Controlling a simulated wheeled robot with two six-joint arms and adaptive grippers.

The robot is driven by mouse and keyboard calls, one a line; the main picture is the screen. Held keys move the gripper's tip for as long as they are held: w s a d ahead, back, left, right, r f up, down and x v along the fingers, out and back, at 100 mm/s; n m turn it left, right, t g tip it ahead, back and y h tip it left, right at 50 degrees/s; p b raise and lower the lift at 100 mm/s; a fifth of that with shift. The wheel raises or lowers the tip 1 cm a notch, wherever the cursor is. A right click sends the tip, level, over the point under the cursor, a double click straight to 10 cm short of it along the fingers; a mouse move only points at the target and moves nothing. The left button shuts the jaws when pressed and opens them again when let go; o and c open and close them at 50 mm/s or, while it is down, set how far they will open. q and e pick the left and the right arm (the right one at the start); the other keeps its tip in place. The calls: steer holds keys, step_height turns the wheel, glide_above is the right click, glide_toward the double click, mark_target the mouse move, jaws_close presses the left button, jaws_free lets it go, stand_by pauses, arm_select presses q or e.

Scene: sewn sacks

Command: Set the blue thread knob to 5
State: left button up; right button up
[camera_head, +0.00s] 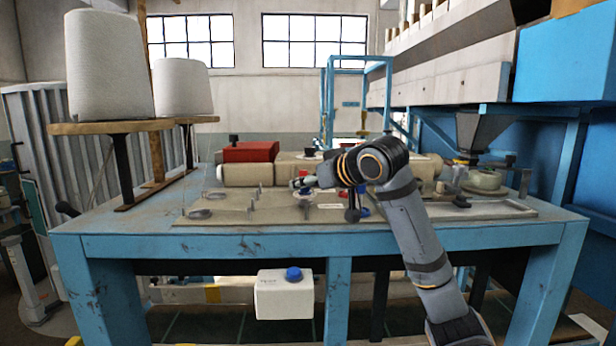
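A small blue round part (363,212) shows on the metal plate of the table, partly hidden behind my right arm. It may be the blue thread knob, but its number and pointer are too small to read. A larger blue knob-like cap (293,273) sits on a white box at the table's front. My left gripper is out of view.
Two large white thread cones (108,65) stand on a wooden shelf at the left. A red box (250,152) and a beige machine body (248,174) lie behind the plate. The metal plate (215,231) carries small posts and rings. A funnel (484,132) hangs at the right.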

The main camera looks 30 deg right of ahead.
steer(key=shift+c, duration=2)
jaws_close()
steer(key=shift+d+f+n+y+b, duration=0.1)
steer(key=shift+f+n+y+b, duration=0.05)
steer(key=shift+n+y+b, duration=0.5)
steer(key=shift+n+y, duration=0.15)
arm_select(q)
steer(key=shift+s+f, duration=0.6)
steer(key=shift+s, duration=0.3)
